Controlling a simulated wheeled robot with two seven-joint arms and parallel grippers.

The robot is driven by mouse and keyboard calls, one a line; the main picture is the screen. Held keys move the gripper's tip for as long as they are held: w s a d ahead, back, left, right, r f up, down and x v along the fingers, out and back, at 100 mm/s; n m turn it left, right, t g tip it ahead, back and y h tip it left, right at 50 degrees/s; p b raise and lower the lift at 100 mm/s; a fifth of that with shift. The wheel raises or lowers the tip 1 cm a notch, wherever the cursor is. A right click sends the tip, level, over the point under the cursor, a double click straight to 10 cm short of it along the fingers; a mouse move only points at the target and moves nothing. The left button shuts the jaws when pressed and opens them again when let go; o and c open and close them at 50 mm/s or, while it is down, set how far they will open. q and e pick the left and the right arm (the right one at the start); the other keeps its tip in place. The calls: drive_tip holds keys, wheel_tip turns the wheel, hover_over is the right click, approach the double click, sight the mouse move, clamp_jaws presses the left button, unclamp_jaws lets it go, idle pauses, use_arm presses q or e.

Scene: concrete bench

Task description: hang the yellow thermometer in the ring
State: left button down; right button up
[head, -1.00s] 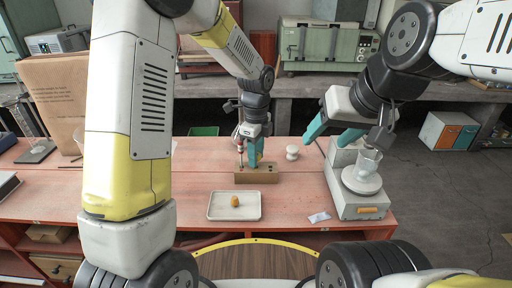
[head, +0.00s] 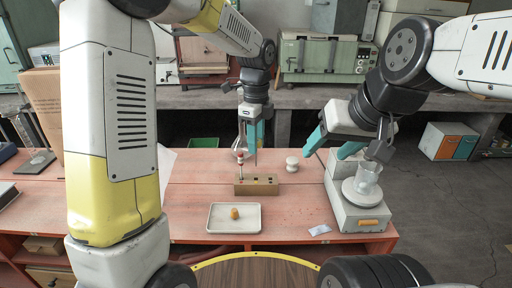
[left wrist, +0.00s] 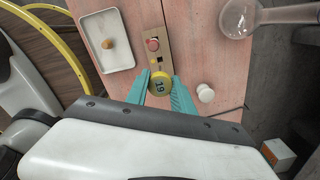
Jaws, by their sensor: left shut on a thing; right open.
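My left gripper (head: 255,134) is above the wooden block (head: 268,185), pointing down. In the left wrist view, its teal fingers (left wrist: 160,92) are shut on the yellow thermometer (left wrist: 160,82), whose round dial faces the camera. In the head view the thermometer's thin stem (head: 256,157) hangs below the fingers, clear of the block; the dial is hard to make out there. My right gripper (head: 335,143) is open and empty, beside the grey device at the right. I cannot make out the ring in either view.
A red-topped piece (head: 240,158) stands at the block's left end. A tray (head: 216,230) holding an orange-brown piece (head: 234,213) lies in front. A white knob-like piece (head: 292,164) stands right. A glass flask shows top right (left wrist: 238,20).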

use_arm(q)
drive_tip(key=shift+r, duration=3.35)
